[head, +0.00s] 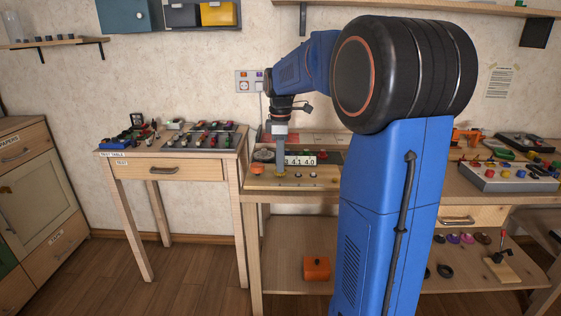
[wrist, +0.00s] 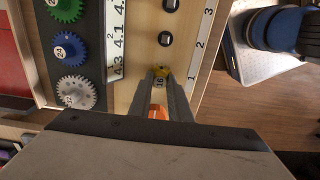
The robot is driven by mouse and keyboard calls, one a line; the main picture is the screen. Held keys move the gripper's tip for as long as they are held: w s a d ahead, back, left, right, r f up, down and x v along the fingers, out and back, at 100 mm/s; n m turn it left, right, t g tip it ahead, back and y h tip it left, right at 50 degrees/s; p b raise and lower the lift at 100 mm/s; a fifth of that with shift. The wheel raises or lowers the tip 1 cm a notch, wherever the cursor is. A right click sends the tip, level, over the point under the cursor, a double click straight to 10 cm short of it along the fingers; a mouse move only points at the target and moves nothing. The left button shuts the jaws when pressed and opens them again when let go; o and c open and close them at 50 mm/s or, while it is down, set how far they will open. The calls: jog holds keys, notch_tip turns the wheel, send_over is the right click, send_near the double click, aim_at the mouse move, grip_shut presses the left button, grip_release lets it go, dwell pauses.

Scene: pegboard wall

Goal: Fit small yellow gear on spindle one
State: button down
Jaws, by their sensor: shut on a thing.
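Spindle one is hidden by the gear and fingers. I cannot tell whether the gear is around it or above it. Two other spindles, by the 2 (wrist: 165,39) and the 3 (wrist: 171,5), stand bare.
A green gear (wrist: 65,9), a blue gear (wrist: 67,51) and a grey gear (wrist: 75,92) sit in a row beside the board. An orange part (head: 257,169) is close to my gripper. A test table (head: 170,150) with small parts stands at left.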

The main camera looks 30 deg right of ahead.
jog(key=shift+f, duration=0.25)
dwell(0.6)
jog(key=c, duration=1.2)
grip_release()
jog(key=shift+o, duration=0.2)
jog(key=shift+r, duration=0.1)
jog(key=shift+r, duration=3.4)
